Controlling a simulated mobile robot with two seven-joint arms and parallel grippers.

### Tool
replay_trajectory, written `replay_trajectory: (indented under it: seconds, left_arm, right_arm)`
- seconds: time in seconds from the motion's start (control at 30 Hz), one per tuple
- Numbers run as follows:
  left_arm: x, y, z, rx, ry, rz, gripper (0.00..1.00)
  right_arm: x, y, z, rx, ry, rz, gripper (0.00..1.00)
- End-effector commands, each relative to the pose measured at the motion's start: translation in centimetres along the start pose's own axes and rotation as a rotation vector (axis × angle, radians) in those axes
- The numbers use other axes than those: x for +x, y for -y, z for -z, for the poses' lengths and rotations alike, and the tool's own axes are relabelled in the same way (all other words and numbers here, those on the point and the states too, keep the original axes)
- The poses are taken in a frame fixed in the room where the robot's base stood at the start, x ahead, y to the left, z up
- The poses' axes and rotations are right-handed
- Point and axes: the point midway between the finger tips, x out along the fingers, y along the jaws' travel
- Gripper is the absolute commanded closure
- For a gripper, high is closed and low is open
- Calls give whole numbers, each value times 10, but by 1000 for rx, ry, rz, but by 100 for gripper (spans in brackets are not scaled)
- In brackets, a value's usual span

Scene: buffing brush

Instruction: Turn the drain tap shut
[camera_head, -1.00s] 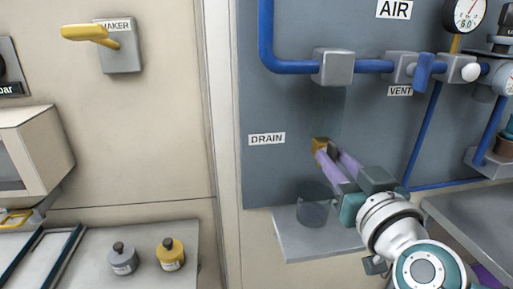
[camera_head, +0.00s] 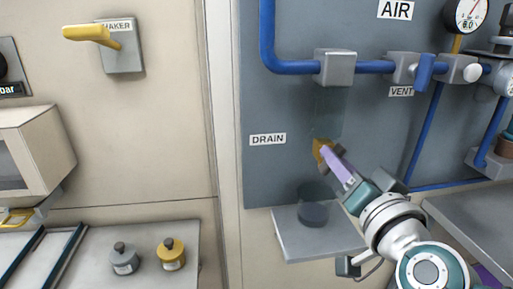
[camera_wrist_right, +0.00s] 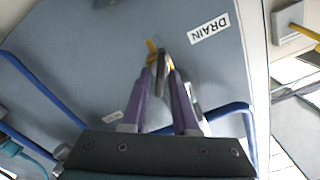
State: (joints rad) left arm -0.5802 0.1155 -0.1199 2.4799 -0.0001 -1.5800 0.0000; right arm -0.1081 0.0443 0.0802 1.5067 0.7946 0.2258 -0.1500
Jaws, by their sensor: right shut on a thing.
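The drain tap's yellow handle (camera_head: 320,147) is just right of the DRAIN label (camera_head: 268,139) on the grey-blue panel. My right gripper (camera_head: 328,153) reaches up to it from the lower right and is shut on the handle. Its fingers cover part of the tap. In the right wrist view the yellow handle (camera_wrist_right: 152,45) shows between and beyond the lilac fingers of my right gripper (camera_wrist_right: 162,68), beside a grey metal part. The exact handle angle is hard to tell. My left gripper is not in view.
A transparent cup (camera_head: 314,205) stands on a grey shelf (camera_head: 310,245) below the tap. Blue pipe (camera_head: 292,67) and a grey block (camera_head: 335,67) are above, with the blue vent handle (camera_head: 424,71) to the right. The panel left of the tap is clear.

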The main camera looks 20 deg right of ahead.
Motion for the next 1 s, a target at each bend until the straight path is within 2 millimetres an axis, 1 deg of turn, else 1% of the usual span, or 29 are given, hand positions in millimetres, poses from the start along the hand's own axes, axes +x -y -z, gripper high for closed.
replay_trajectory:
  seconds: [0.6, 0.8, 1.0]
  left_arm:
    - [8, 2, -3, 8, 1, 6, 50]
    - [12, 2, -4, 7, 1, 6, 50]
    - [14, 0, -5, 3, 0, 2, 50]
  right_arm:
    - [0, -3, -1, 583, -2, 2, 100]
    - [0, -4, -1, 752, -3, 3, 100]
    - [0, -4, -2, 882, -3, 3, 100]
